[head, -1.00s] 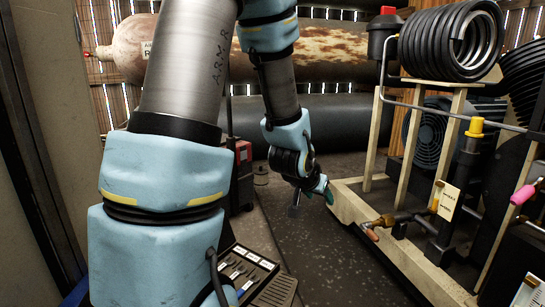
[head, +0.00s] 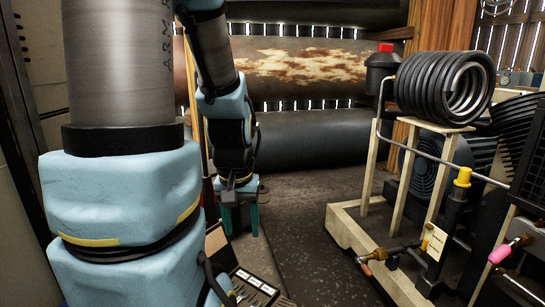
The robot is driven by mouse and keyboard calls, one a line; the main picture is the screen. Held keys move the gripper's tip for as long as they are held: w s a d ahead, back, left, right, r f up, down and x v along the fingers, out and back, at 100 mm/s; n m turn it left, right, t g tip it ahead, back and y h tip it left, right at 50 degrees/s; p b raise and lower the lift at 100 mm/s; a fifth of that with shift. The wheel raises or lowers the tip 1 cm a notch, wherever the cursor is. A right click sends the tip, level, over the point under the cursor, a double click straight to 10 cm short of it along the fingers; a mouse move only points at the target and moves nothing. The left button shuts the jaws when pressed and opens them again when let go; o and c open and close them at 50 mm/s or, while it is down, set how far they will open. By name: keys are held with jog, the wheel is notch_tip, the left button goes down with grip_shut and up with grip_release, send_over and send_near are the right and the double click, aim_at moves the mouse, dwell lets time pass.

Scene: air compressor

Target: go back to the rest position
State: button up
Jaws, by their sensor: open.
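My gripper (head: 241,221) hangs at the end of my arm, left of the picture's middle in the head view. It points down, and its two teal fingers stand apart. No object shows between them. The air compressor (head: 424,165) stands on its wooden frame at the right, with a clear gap between it and my gripper. The floor right under the fingers is partly hidden by my arm and the case.
An open black case (head: 256,284) with small tools lies low in front of my gripper. Large dark pipes (head: 310,133) and a rusty one (head: 310,62) run along the back wall. The floor (head: 308,215) between my gripper and the compressor frame is free.

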notch_tip(320, 180, up, 27)
jog(key=p, duration=2.4)
jog(key=shift+p, duration=0.3)
